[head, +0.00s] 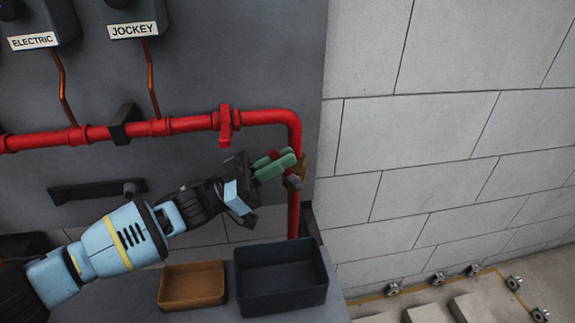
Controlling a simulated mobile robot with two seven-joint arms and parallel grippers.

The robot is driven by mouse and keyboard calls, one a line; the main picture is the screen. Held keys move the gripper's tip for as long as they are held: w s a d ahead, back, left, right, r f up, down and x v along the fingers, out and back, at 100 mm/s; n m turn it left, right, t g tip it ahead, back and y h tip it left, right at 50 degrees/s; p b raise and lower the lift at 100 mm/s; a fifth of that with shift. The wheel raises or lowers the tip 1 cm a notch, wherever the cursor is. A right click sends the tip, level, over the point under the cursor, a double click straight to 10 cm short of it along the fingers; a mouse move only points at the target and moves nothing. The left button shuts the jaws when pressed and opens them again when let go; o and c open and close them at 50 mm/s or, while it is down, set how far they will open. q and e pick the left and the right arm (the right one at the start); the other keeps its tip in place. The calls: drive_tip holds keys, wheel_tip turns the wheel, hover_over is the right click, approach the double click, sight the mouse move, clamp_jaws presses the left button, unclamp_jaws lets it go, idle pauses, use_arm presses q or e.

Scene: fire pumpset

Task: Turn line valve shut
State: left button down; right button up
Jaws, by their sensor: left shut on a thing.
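The line valve shows as a small brass-coloured body (303,168) on the vertical red pipe at the right end of the panel. A small red piece, apparently its lever (273,156), shows between the green fingers of my left gripper (280,165). My left gripper reaches in from the lower left and is shut on this lever. The fingers hide most of the lever, so its exact angle cannot be told. My right gripper is not in view.
A red pipe (185,124) runs across the grey panel, with an upright red fitting (225,124) on it. Boxes labelled ELECTRIC (33,41) and JOCKEY (134,30) hang above. A brown tray (192,303) and a dark bin (282,297) stand below my gripper.

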use_arm(q)
drive_tip(key=shift+a+f+h+b, duration=0.25)
drive_tip(key=shift+f+h+b, duration=0.1)
drive_tip(key=shift+h+b, duration=0.15)
drive_tip(key=shift+a, duration=0.1)
drive_tip(key=shift+s+r+h, duration=0.1)
drive_tip(key=shift+h, duration=0.2)
drive_tip(key=c, duration=1.5)
unclamp_jaws()
drive_tip(key=shift+c, duration=0.2)
drive_tip(key=shift+a, duration=0.1)
drive_tip(key=b+v, duration=0.2)
drive_tip(key=v, duration=0.5)
drive_tip(key=shift+a, duration=0.25)
